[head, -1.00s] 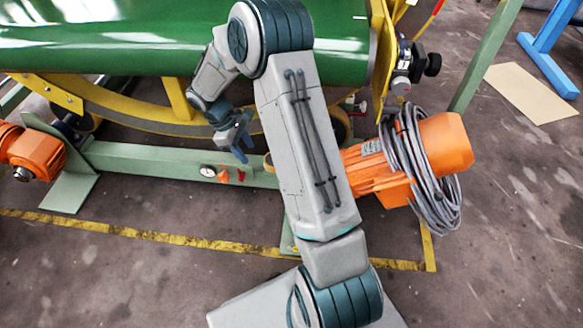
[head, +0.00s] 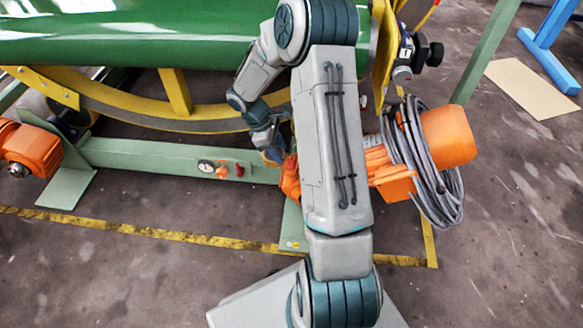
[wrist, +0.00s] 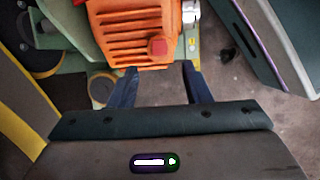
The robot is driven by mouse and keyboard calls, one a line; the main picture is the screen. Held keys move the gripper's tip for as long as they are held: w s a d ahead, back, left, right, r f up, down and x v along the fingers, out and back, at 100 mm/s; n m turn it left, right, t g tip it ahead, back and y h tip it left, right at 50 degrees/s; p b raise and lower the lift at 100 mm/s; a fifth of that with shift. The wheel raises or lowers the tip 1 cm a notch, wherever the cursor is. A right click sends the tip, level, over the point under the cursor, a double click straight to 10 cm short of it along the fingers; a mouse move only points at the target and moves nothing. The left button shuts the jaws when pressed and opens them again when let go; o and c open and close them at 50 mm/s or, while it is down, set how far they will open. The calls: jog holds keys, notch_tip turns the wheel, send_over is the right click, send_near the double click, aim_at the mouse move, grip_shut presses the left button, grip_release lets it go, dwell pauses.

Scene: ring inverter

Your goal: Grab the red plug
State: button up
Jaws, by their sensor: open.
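In the head view my gripper (head: 274,156) is beside the left end of the orange motor, partly behind my arm. Another small red part (head: 240,170) sits on the green beam, left of my gripper.
A green beam (head: 140,158) runs left under the big green roller (head: 150,40). A yellow curved frame (head: 175,95) stands close above my gripper. A grey cable coil (head: 425,165) hangs on the orange motor (head: 448,137).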

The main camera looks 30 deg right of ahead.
aim_at(291, 163)
jog(key=b+x, duration=0.2)
jog(key=x, duration=0.1)
jog(key=d+x, duration=0.1)
jog(key=x, duration=0.1)
jog(key=shift+s+b, duration=0.35)
jog(key=shift+b, duration=0.05)
grip_shut()
